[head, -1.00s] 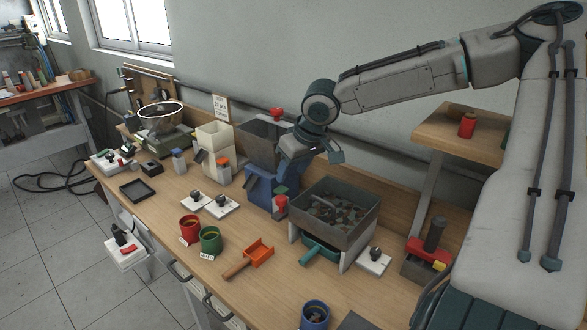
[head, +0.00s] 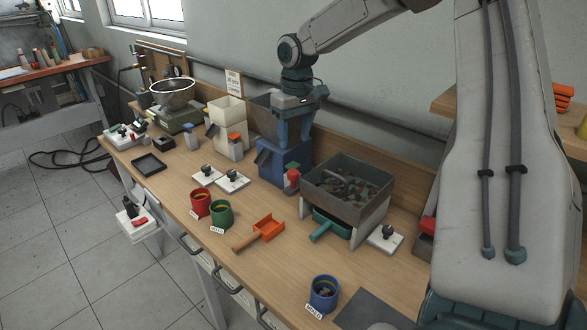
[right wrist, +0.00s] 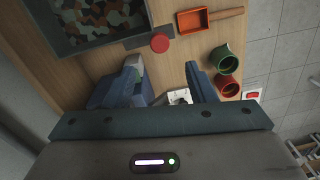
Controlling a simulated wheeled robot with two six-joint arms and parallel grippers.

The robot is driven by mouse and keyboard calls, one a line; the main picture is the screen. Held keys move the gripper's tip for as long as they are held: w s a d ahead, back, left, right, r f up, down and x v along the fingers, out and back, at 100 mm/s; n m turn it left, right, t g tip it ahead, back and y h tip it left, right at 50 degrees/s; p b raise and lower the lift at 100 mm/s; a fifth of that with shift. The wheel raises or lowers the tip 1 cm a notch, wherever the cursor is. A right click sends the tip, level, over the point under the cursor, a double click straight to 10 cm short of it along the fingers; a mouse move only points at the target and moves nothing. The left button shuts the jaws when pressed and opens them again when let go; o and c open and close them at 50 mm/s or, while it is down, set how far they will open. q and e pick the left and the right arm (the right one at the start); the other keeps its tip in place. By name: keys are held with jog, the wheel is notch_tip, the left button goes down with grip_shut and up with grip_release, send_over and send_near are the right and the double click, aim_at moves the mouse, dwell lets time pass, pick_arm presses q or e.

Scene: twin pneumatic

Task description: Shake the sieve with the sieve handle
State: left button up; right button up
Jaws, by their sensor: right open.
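The sieve (head: 380,205) is a grey box on pale legs, with dark and tan lumps in it, right of the middle in the head view. A dark curved bar that looks like the sieve handle (head: 338,182) lies across its inside. A teal tray (head: 333,227) sits beneath it. In the right wrist view the sieve (right wrist: 133,38) is at upper left, beyond the fingers. My right gripper (head: 295,138) is open and empty, pointing down by the blue machine, left of and apart from the sieve. Its spread fingers show in the right wrist view (right wrist: 167,82). My left gripper is not in view.
The blue machine (head: 283,165) with a grey hopper stands left of the sieve, a red knob (head: 292,177) between them. A switch box (head: 385,238) is at the sieve's right. An orange scoop (head: 266,228) and red (head: 200,204), green (head: 221,213) and blue (head: 323,292) cups stand in front.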

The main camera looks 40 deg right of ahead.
aim_at(293, 172)
notch_tip(293, 172, down, 9)
jog(key=shift+a+r+p, duration=0.1)
jog(key=shift+a+p, duration=0.05)
jog(key=shift+p, duration=0.7)
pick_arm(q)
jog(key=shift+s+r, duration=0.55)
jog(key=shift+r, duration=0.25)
pick_arm(e)
jog(key=shift+f, duration=0.5)
